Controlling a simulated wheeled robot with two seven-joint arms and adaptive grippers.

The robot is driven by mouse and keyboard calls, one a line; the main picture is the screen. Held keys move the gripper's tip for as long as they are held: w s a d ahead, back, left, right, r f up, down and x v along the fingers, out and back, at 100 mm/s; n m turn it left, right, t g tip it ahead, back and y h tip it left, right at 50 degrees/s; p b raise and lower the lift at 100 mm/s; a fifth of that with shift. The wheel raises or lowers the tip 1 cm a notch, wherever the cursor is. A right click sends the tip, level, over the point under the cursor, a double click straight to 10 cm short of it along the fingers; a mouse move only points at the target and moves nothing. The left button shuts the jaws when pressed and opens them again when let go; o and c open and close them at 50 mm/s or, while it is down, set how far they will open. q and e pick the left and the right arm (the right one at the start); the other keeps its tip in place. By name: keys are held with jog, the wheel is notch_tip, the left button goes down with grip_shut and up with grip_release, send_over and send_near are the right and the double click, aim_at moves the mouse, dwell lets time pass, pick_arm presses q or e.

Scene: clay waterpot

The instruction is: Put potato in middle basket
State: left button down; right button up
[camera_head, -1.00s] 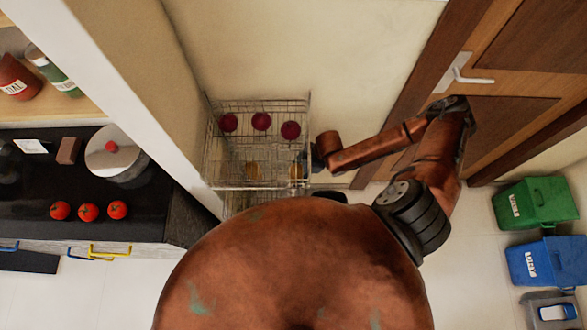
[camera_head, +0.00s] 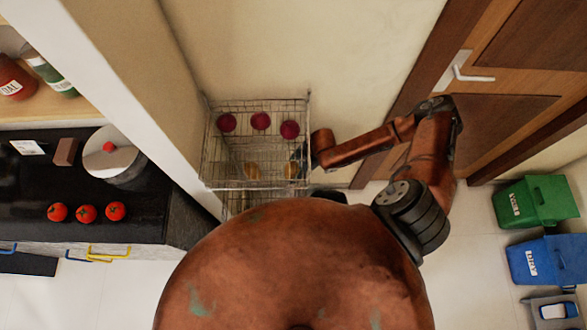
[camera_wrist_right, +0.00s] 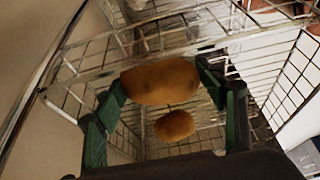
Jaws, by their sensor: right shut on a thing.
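A brown potato (camera_wrist_right: 160,80) sits between the green fingers of my right gripper (camera_wrist_right: 162,88), which is shut on it. In the head view the right gripper (camera_head: 299,160) reaches in at the right side of the wire basket rack (camera_head: 231,150), and a potato (camera_head: 290,170) shows beside it. A second potato (camera_wrist_right: 175,125) shows beyond the held one in the wrist view; in the head view a potato (camera_head: 252,171) lies left of the gripper, inside the rack. I cannot tell exactly which tier the held potato is at. My left gripper is not in view.
Several dark red round items, one of them an onion-like ball (camera_head: 261,121), sit in the rack's upper basket. Rack wires surround the gripper closely. A wall stands behind, a door (camera_head: 500,110) to the right, and a dark counter with tomatoes (camera_head: 86,214) to the left.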

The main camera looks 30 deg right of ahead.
jog(key=o, duration=1.2)
jog(key=shift+o, duration=0.2)
jog(key=v, duration=0.3)
jog(key=p+v, duration=0.1)
jog(key=v, duration=0.2)
jog(key=shift+w+a+r, duration=0.1)
jog(key=shift+w+r, duration=0.1)
jog(key=shift+r, duration=0.05)
jog(key=s+d, duration=0.6)
jog(key=d, duration=0.4)
jog(key=shift+s, duration=0.2)
